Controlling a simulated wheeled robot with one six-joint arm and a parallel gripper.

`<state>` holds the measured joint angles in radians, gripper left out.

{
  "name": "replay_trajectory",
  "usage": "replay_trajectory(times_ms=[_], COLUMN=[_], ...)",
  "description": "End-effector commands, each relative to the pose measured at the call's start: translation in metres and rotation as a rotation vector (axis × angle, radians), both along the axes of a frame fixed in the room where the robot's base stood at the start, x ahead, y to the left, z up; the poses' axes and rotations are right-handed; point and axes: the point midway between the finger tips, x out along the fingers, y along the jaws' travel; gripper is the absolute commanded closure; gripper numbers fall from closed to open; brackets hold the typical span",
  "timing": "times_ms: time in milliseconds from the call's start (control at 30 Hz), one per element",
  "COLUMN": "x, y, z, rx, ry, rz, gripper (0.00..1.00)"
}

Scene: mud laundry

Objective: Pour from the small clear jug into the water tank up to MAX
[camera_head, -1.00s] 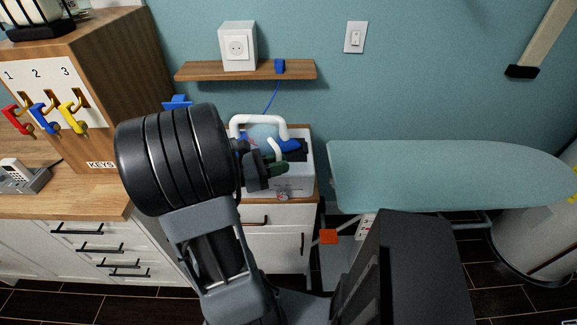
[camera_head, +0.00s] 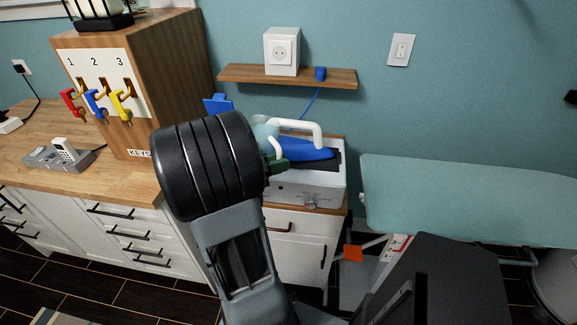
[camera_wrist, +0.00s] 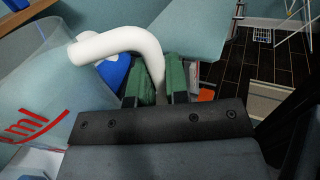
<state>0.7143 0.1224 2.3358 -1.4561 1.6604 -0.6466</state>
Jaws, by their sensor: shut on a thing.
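The small clear jug (camera_wrist: 38,88) has red markings and a curved white handle. It fills the left side of the wrist view and looks tilted there. My gripper (camera_wrist: 162,84), with green fingertips, is shut on the handle. In the head view my gripper (camera_head: 277,165) shows just past my black wrist, which hides most of the jug (camera_head: 266,130). The white ironing station (camera_head: 318,192) stands behind and right of my gripper, with a blue iron (camera_head: 305,149) with a white handle on top. I cannot make out the water tank, its MAX mark or the water level.
The ironing board (camera_head: 470,195) stands to the right. A wooden shelf (camera_head: 240,75) with a white socket box (camera_head: 282,50) is on the wall above. The key cabinet (camera_head: 160,75) and a wooden counter (camera_head: 30,150) lie to the left.

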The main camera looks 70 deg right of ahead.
Motion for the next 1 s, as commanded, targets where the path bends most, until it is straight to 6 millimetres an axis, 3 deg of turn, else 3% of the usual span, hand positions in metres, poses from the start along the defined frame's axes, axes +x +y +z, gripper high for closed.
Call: replay_trajectory(times_ms=[800,1000], x=[0.070,0.080], y=[0.001,-0.001], z=[0.000,-0.002], rx=[-0.004,0.001], ry=[-0.002,0.006], rz=[0.131,0.142], gripper=[1.00,1.00])
